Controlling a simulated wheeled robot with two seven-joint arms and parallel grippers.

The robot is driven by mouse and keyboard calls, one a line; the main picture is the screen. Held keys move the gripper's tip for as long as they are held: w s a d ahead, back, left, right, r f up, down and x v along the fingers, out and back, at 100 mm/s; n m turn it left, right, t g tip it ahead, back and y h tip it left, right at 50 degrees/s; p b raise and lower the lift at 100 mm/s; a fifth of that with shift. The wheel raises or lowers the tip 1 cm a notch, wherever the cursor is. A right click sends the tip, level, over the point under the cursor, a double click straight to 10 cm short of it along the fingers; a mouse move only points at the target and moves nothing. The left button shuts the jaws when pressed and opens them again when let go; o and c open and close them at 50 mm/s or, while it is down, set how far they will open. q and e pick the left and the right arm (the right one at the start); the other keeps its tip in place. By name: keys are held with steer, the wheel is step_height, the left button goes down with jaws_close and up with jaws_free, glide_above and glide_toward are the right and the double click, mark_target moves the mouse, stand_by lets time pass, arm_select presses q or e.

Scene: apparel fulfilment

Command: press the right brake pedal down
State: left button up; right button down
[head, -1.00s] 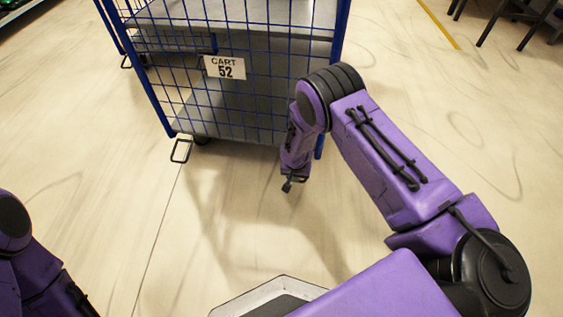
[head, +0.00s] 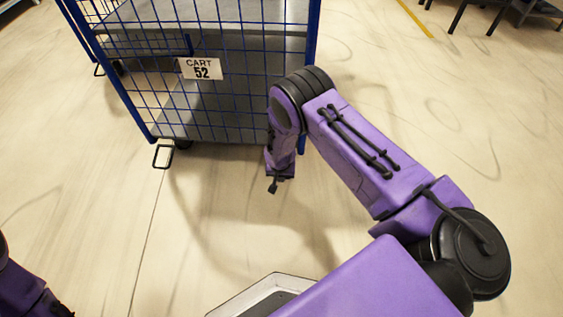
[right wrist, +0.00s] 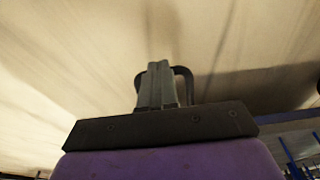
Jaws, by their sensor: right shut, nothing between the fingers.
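The cart (head: 220,120) is a blue wire cage with a grey deck and a sign reading CART 52. My right gripper (head: 273,186) points down at the cart's near right corner, low by the floor. In the right wrist view its grey fingers (right wrist: 157,84) are together and empty. A black loop, the right brake pedal (right wrist: 187,82), shows on both sides of the fingers, partly hidden by them. I cannot tell whether they touch it. In the head view the gripper and forearm mostly hide this pedal. The left brake pedal (head: 162,156) is a black loop sticking out at the near left corner.
The pale floor (head: 420,130) is clear to the right of the cart and in front of it. Dark furniture legs (head: 490,20) stand at the far top right. Part of my left arm shows at the bottom left.

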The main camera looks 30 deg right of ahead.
arm_select(q)
step_height(320, 180, up, 8)
steer(key=w+n+t+y+p, duration=0.1)
steer(key=p, duration=0.7)
steer(key=shift+w+a+r, duration=0.2)
steer(key=shift+w+a, duration=0.05)
steer(key=shift+a, duration=0.2)
arm_select(e)
steer(key=s+a+r, duration=0.4)
steer(key=s+r, duration=0.1)
steer(key=r, duration=0.6)
steer(key=shift+s+r, duration=0.15)
steer(key=s+d+r+t+h, duration=0.1)
steer(key=s+d, duration=0.1)
steer(key=s, duration=1.1)
steer(key=s+d+h, duration=0.1)
steer(key=s+d, duration=0.1)
steer(key=s, duration=1)
arm_select(q)
step_height(320, 180, up, 30)
steer(key=p, duration=3)
steer(key=shift+r+p, duration=0.15)
steer(key=shift+p, duration=0.2)
arm_select(e)
step_height(320, 180, up, 30)
steer(key=shift+w+d+r+n, duration=0.15)
steer(key=shift+d+n, duration=0.1)
steer(key=shift+n, duration=0.15)
